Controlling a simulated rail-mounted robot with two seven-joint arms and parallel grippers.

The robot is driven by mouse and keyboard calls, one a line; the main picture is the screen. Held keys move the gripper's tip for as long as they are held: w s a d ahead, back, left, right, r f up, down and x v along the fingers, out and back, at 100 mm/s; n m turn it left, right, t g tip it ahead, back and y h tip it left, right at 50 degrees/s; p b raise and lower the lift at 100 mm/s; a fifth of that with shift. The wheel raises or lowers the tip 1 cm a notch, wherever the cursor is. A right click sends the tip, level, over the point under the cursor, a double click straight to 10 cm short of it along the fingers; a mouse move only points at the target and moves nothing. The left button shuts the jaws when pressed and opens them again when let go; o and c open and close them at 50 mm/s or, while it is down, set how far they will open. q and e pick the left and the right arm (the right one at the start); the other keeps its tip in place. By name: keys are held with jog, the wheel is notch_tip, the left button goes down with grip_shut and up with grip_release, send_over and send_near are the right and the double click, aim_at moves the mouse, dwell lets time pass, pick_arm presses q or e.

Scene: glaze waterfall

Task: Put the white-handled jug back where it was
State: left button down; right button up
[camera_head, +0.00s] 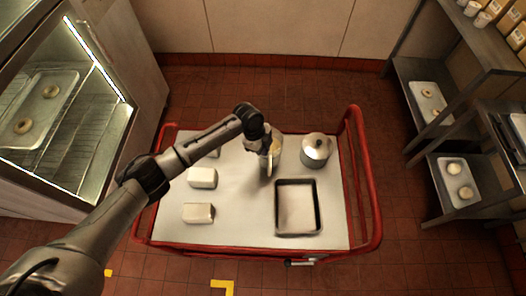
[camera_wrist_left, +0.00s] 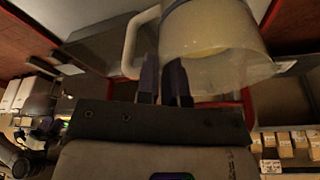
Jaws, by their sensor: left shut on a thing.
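The jug (camera_wrist_left: 215,45) is a pale, translucent vessel with a white handle (camera_wrist_left: 131,42), close in front of my left gripper in the left wrist view. In the head view the jug (camera_head: 275,149) is at the upper middle of the cart, partly hidden by my wrist. My left gripper (camera_wrist_left: 165,72) is shut on the jug at its handle side. I cannot tell whether the jug touches the cart top. My right gripper is not in view.
The red-railed cart (camera_head: 240,228) has a white top. A lidded metal pot (camera_head: 317,150) stands right of the jug, and a dark-rimmed tray (camera_head: 297,233) lies below it. White blocks (camera_head: 202,178) (camera_head: 198,213) sit at left. The cart's middle is bare. A shelf rack (camera_head: 420,143) stands at right.

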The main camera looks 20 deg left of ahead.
pick_arm(q)
notch_tip(320, 180, down, 2)
jog(key=shift+f, duration=0.25)
jog(key=c, duration=1.2)
grip_release()
jog(key=shift+c, duration=0.2)
jog(key=shift+a+r, duration=0.1)
jog(key=shift+r, duration=0.45)
jog(key=p+v, duration=0.1)
jog(key=v, duration=1)
